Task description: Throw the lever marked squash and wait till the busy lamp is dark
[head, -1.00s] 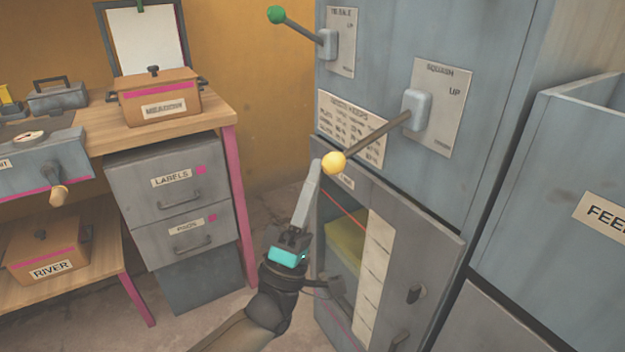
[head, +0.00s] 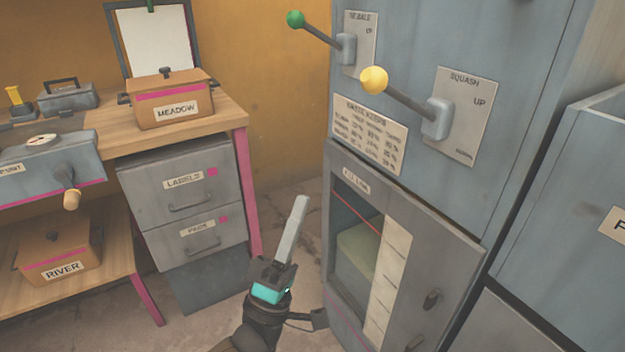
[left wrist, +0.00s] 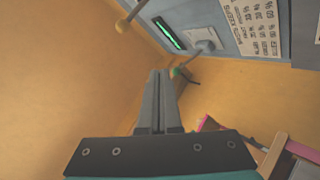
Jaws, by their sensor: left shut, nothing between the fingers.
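No lamp marked busy can be made out. A lit green strip (left wrist: 168,33) shows on the machine in the left wrist view; I cannot read it.
A green-knobbed lever (head: 296,19) sits left of the squash lever. Below is a grey door (head: 433,260) with a window and a pale green block (head: 357,248) inside. A drawer cabinet (head: 185,190) and a bench with a MEADOW pot (head: 170,102) stand at left.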

